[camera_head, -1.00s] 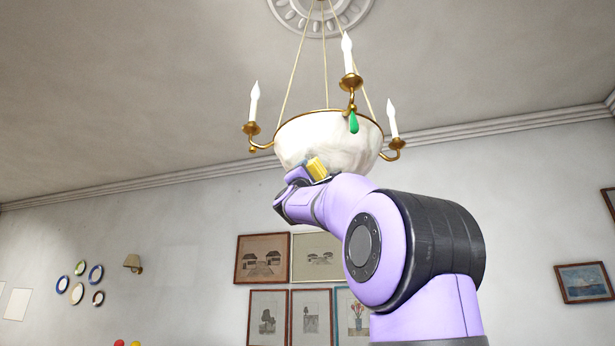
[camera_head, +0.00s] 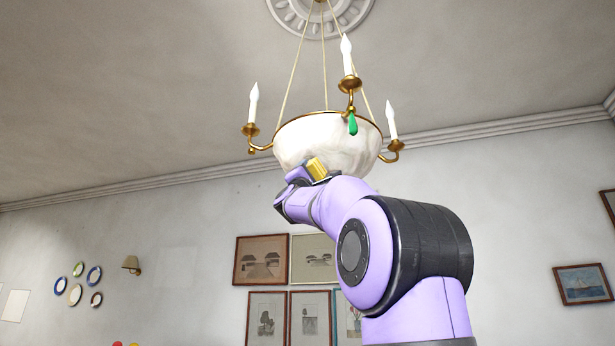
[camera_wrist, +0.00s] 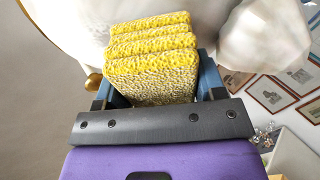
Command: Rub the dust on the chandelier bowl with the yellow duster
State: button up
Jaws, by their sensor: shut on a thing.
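The chandelier bowl (camera_head: 325,141) is white and marbled with a brass rim, and hangs from the ceiling on cords. It also fills the top of the wrist view (camera_wrist: 80,25). The yellow duster (camera_wrist: 152,72) is a ribbed, speckled block. My gripper (camera_wrist: 155,90) is shut on the duster, its blue fingers on either side. In the head view the duster (camera_head: 317,169) is at the bowl's lower front. I cannot tell whether it touches the bowl. I cannot make out any distinct dust patch on the part of the bowl that shows.
Brass arms with white candle lamps (camera_head: 347,58) stick out around the bowl. A green drop (camera_head: 353,125) hangs at its front. Framed pictures (camera_head: 261,260) and plates (camera_head: 75,294) hang on the wall behind. The space left of the chandelier is clear.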

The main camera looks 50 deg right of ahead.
aim_at(308, 145)
jog(key=shift+w+d+r, duration=0.1)
jog(key=shift+d+r, duration=0.3)
jog(key=shift+r, duration=0.15)
dwell(0.4)
jog(key=shift+s+a+r, duration=0.4)
jog(key=shift+a+r, duration=0.15)
jog(key=shift+a, duration=0.15)
jog(key=shift+s+a+r, duration=0.4)
jog(key=shift+a+r, duration=0.1)
jog(key=shift+a, duration=0.15)
jog(key=shift+s+a+r, duration=0.35)
jog(key=shift+a+r, duration=0.25)
jog(key=shift+s+a+r, duration=0.35)
jog(key=shift+a+r, duration=0.25)
jog(key=shift+r, duration=0.1)
jog(key=shift+w+d+f, duration=0.5)
jog(key=shift+d+f, duration=0.3)
jog(key=shift+d, duration=0.05)
jog(key=shift+w+d+f, duration=0.5)
jog(key=shift+d+f, duration=0.3)
jog(key=shift+d, duration=0.1)
jog(key=shift+w+d+f, duration=0.5)
jog(key=shift+d+f, duration=0.3)
jog(key=shift+d, duration=0.05)
jog(key=w+v, duration=0.1)
jog(key=v, duration=0.5)
